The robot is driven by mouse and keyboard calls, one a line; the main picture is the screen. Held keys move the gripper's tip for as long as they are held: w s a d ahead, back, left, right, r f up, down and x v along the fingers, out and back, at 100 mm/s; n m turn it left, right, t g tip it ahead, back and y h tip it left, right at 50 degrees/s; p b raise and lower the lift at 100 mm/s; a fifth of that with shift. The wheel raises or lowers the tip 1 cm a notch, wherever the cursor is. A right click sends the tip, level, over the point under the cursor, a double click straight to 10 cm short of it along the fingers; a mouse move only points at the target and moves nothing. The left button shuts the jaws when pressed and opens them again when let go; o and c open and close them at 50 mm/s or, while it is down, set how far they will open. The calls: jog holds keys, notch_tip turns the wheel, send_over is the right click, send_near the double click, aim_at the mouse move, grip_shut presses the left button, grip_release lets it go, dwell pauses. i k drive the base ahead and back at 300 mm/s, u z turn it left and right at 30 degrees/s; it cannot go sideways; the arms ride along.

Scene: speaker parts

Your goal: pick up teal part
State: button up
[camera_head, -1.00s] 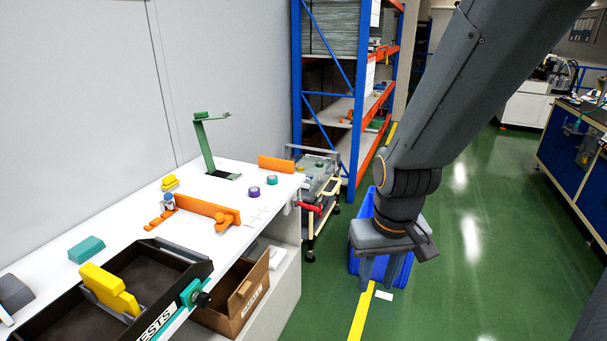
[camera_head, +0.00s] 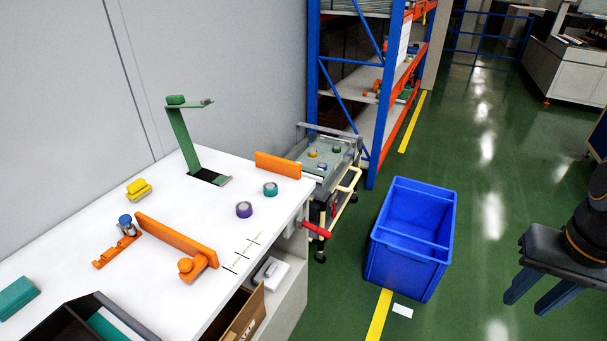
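A small round teal part (camera_head: 270,189) sits on the white table, right of a purple round part (camera_head: 244,209). A teal block (camera_head: 17,298) lies at the table's left, cut off by the picture edge. I cannot tell from the pictures alone which one the task names. My gripper (camera_head: 535,292) is at the far right, over the green floor, well away from the table. Its two fingers point down and stand apart, with nothing between them.
Orange pieces (camera_head: 178,240), a yellow part (camera_head: 138,189) and a green stand (camera_head: 184,140) are on the white table (camera_head: 226,277). A dark tray (camera_head: 128,312) is at the lower left. A blue crate (camera_head: 411,238) stands on the floor between table and gripper.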

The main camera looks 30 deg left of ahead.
aim_at(271, 188)
jog(key=u, duration=0.05)
jog(key=i, duration=0.75)
jog(key=u, duration=1.1)
jog(key=i, duration=0.7)
jog(key=u, duration=0.75)
